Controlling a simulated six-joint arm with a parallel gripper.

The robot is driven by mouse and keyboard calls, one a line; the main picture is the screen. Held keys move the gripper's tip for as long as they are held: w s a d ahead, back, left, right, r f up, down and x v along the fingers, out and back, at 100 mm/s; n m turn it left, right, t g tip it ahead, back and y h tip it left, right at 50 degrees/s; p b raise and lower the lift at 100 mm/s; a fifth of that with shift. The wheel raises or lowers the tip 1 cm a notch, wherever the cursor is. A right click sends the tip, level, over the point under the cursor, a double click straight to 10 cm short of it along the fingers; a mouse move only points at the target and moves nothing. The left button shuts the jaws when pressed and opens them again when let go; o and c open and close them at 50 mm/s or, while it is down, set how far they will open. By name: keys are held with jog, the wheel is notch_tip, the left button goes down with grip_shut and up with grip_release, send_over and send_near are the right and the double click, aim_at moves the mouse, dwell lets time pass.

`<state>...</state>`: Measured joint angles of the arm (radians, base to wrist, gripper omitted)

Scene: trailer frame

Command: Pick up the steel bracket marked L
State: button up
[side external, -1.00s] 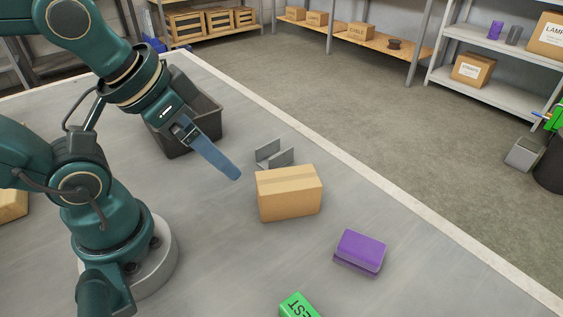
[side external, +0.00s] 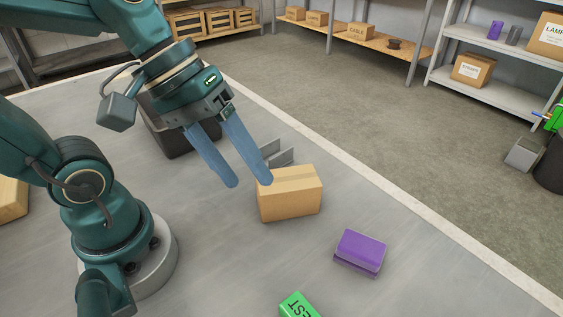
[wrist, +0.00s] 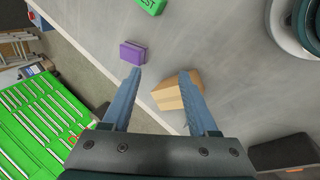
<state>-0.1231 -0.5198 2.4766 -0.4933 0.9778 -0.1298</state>
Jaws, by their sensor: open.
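The grey steel bracket (side external: 284,157) lies on the grey table just behind a cardboard box (side external: 290,197) in the side external view. The box and a gripper finger hide part of it, and no L marking is readable. My gripper (side external: 249,184) is open and empty, with its two blue fingers pointing down and to the right. Its fingertips are left of the bracket and beside the box in the picture, and the right one overlaps the box's left corner. In the wrist view my gripper (wrist: 161,74) shows spread fingers with the box between and beyond them; I cannot make out the bracket there.
A dark bin (side external: 172,146) stands behind my gripper, partly hidden by it. A purple block (side external: 360,251) and a green block (side external: 299,305) lie toward the front right. The table's pale edge (side external: 345,164) runs beyond the bracket. Table around the purple block is clear.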

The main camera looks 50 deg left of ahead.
jog(key=w+a+n+h, duration=0.1)
jog(key=w+n+h, duration=0.3)
jog(key=w+n, duration=0.3)
jog(key=n+t+y, duration=0.2)
jog(key=n+t, duration=0.6)
jog(key=n, duration=1.3)
send_near(269, 145)
jog(key=shift+x, duration=0.95)
jog(key=shift+a+x, duration=0.1)
jog(key=shift+x, duration=1.75)
jog(key=shift+a+x, duration=0.15)
jog(key=shift+x, duration=1.7)
jog(key=shift+f, duration=0.15)
grip_shut()
